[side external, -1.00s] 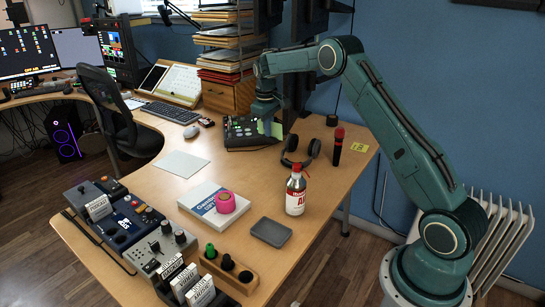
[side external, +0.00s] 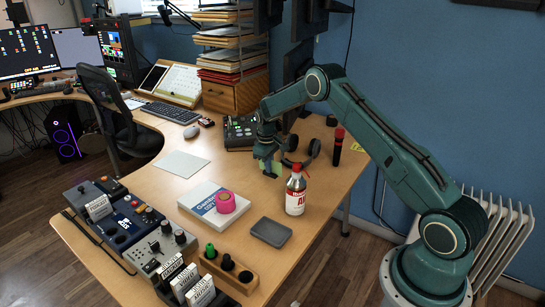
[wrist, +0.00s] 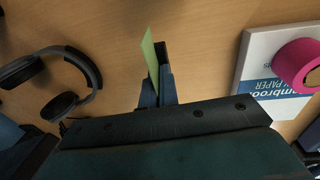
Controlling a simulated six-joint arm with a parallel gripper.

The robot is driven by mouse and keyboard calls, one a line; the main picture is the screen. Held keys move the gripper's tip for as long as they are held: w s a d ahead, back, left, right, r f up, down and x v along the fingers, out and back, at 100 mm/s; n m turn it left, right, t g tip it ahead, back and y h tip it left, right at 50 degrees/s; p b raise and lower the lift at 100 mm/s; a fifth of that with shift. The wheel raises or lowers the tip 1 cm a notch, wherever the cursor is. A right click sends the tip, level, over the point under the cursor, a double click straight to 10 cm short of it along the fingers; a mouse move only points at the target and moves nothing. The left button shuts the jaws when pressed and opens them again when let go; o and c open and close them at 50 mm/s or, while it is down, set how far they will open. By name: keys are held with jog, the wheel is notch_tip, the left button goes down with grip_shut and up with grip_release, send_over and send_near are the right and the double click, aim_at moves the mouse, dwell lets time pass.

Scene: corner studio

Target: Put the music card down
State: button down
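A thin light-green card, which I take as the music card (wrist: 151,58), stands nearly edge-on between the fingers of my gripper (wrist: 158,90) in the wrist view. My gripper is shut on it. In the side view my gripper (side external: 267,158) points down over the desk, left of the headphones, and the green card (side external: 277,169) shows in part at its fingertips. I cannot read any print on the card, and I cannot tell whether its lower edge touches the desk.
Headphones (side external: 303,156) lie right of my gripper, with a dark keypad device (side external: 240,131) behind.

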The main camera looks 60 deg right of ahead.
aim_at(269, 175)
jog(key=shift+f, duration=0.55)
jog(key=shift+f, duration=2.15)
jog(key=shift+f, duration=0.15)
jog(key=c, duration=1.7)
grip_release()
jog(key=r, duration=0.4)
jog(key=a+r, duration=0.1)
jog(key=r, duration=0.7)
jog(key=shift+a+r, duration=0.15)
